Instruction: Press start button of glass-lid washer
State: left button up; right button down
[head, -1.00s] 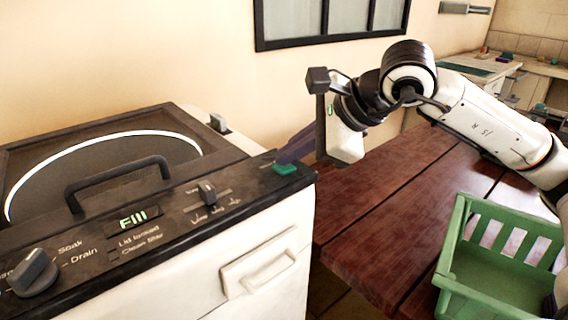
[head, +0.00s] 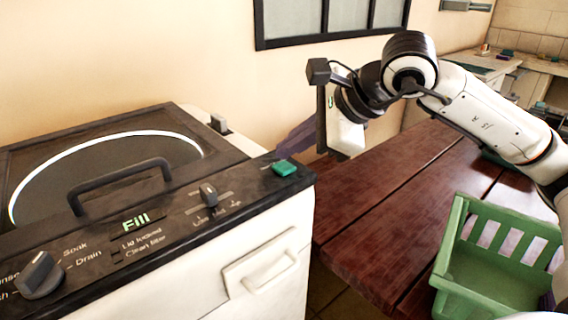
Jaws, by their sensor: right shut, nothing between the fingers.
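The washer (head: 258,238) stands at the left with its round glass lid (head: 100,165) shut under a dark handle. Its front panel carries a display (head: 136,223) reading "Fill", a knob (head: 38,276) at the left and a small slider (head: 208,194). The green start button (head: 284,168) is at the panel's right end and is fully visible. My left gripper is not in view.
A dark red wooden table (head: 400,215) stands right of the washer, with a green slatted crate (head: 490,290) at its front right. A window (head: 330,20) is in the wall behind. A counter (head: 540,65) with small items is at the far right.

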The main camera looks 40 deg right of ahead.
aim_at(290, 168)
notch_tip(290, 168, up, 5)
jog(key=p, duration=0.4)
dwell(0.5)
